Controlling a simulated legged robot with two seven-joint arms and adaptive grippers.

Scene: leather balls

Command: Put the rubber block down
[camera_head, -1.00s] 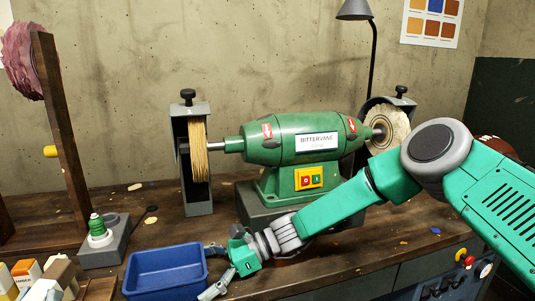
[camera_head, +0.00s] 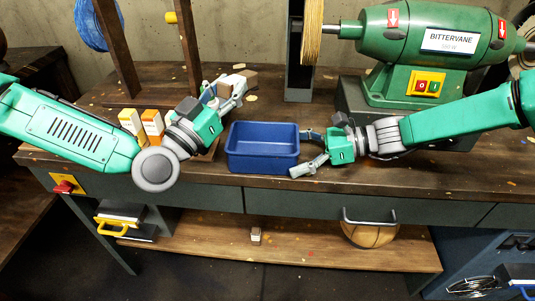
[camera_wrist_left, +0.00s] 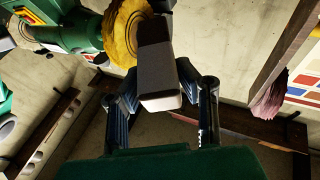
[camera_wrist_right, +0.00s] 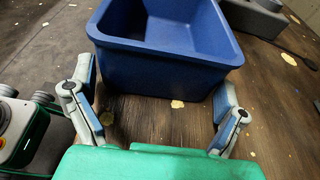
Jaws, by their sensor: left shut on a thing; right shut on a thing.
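The rubber block (camera_wrist_left: 156,60), a dark grey bar with a lighter end, is between the fingers of my left gripper (camera_wrist_left: 160,98) in the left wrist view. In the head view my left gripper (camera_head: 227,92) is above the back of the bench, left of the blue bin (camera_head: 262,165). A small tan and white piece shows at its fingertips, partly covered.
A green polishing machine (camera_head: 425,45) stands at the back right. Yellow (camera_head: 132,122) and orange (camera_head: 152,125) boxes stand beside my left arm. A dark wooden stand (camera_head: 118,50) is at the back left. A lower shelf (camera_head: 290,245) holds a ball. Bare bench lies behind the bin.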

